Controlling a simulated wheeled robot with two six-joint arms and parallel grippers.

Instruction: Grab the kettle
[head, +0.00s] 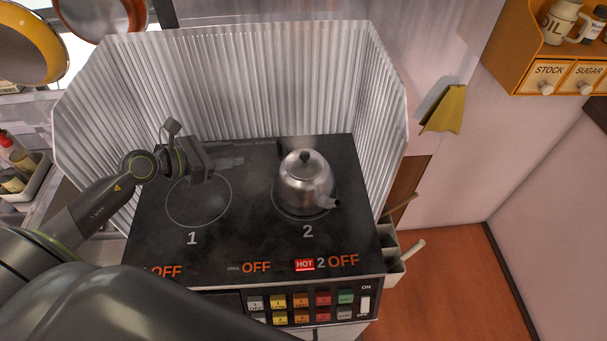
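The kettle (306,184) is a shiny metal pot with a lid and a dark knob. It stands upright on burner 2 of the black cooktop (252,228), its spout toward the lower right. A dark part at its upper left may be its handle. My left gripper (232,157) is over the back left of the cooktop, near burner 1, to the left of the kettle and apart from it. Its dark fingers blend into the black surface, so their opening is unclear. My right gripper is not in view.
A corrugated metal splash guard (260,82) encloses the cooktop's back and sides. A control panel with coloured buttons (300,300) is at the front; a red HOT sign (305,265) is lit beside 2 OFF. Pans (30,45) hang at upper left. The cooktop between gripper and kettle is clear.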

